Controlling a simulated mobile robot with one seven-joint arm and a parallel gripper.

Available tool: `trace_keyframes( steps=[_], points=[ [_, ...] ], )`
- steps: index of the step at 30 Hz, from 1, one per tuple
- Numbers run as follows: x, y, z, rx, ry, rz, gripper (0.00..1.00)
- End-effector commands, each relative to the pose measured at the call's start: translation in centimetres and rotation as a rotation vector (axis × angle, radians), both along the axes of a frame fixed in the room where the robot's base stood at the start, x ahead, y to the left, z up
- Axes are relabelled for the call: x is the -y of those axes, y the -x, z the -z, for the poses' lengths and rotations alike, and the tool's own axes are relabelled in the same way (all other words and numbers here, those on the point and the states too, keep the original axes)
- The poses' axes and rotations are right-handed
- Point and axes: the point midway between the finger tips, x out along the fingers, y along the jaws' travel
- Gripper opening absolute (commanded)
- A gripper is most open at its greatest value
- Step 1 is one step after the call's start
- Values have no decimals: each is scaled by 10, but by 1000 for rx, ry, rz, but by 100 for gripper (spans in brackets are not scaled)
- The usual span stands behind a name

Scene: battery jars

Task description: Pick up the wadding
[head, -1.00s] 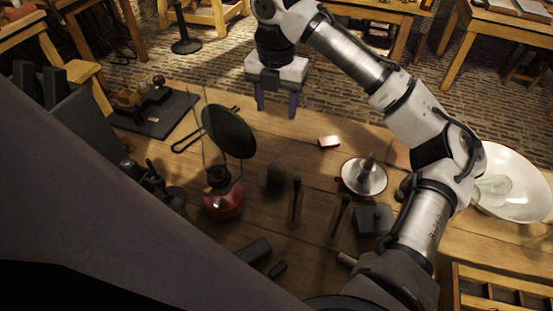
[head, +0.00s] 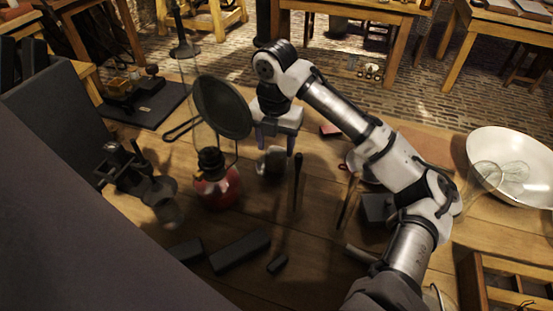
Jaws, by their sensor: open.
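A small pale grey, rounded lump (head: 271,163), which looks like the wadding, is on the wooden table near the middle of the head view. Its exact shape is blurred, and its top is partly hidden by my gripper. My gripper (head: 275,149) points down with its two fingers apart, just above or around the lump. I cannot tell whether the fingers touch it. Nothing is seen held between them.
A red-based lantern (head: 217,188) and a dark round disc (head: 222,108) stand close on the left. A thin dark upright rod (head: 298,180) is just right of the lump. Dark blocks (head: 240,250) lie in front. A white bowl (head: 510,170) is far right.

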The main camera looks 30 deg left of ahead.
Motion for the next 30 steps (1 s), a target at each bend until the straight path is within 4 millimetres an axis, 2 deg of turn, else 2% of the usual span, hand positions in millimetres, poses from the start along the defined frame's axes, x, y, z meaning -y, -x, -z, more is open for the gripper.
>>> trace_keyframes(
  steps=[5, 13, 22, 30],
  points=[
    [1, -1, 13, -1, 0, 2, 55],
    [1, -4, 50, -1, 0, 1, 55],
    [1, -4, 55, 1, 0, 0, 55],
    [1, -4, 55, 0, 0, 0, 19]
  ],
)
